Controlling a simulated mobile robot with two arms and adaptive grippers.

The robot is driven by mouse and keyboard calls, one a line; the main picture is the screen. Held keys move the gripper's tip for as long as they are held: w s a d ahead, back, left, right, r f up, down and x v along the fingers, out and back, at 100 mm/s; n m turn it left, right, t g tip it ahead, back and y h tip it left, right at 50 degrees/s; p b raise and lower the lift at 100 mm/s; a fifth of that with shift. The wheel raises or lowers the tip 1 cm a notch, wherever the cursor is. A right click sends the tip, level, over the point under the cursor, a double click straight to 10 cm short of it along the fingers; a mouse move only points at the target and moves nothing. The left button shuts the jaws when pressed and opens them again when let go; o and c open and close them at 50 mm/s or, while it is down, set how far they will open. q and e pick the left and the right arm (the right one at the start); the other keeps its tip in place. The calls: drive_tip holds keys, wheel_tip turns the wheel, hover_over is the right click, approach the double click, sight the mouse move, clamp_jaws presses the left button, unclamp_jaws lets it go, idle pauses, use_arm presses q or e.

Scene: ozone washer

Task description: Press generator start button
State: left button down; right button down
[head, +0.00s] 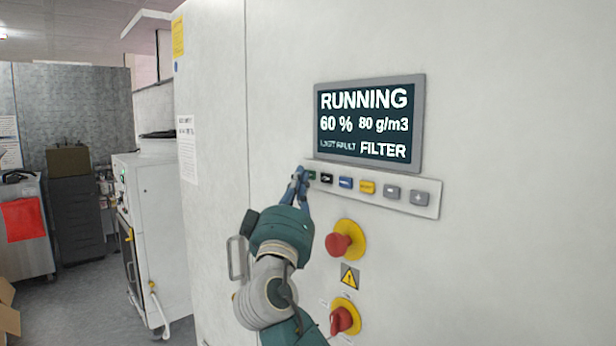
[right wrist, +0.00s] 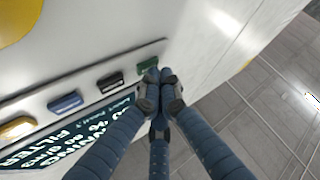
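The generator panel has a row of buttons on a grey strip (head: 425,207) below a dark display (head: 366,122). The display reads RUNNING, 60 %, 80 g/m3 and FILTER. The green button (head: 311,175) is at the left end of the strip; it also shows in the right wrist view (right wrist: 149,62). My right gripper (head: 300,176) has its fingertips together and empty, right beside the green button. In the right wrist view the fingertips (right wrist: 161,76) are just below the green button; I cannot tell whether they touch it. My left gripper is not in view.
A black button (head: 327,178), a blue button (head: 345,183) and a yellow button (head: 367,187) follow the green one. Two red emergency knobs (head: 340,244) (head: 342,320) stick out below, near my right arm. A door handle (head: 236,258) is to the left.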

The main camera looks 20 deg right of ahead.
idle(0.5)
drive_tip(key=shift+s+a+b, duration=0.3)
drive_tip(key=shift+a+b, duration=0.1)
drive_tip(key=shift+a, duration=0.25)
drive_tip(key=a, duration=0.1)
drive_tip(key=s+a+b, duration=0.1)
drive_tip(key=a, duration=0.2)
drive_tip(key=shift+s+a+b, duration=0.3)
drive_tip(key=shift+s+b, duration=0.05)
idle(0.5)
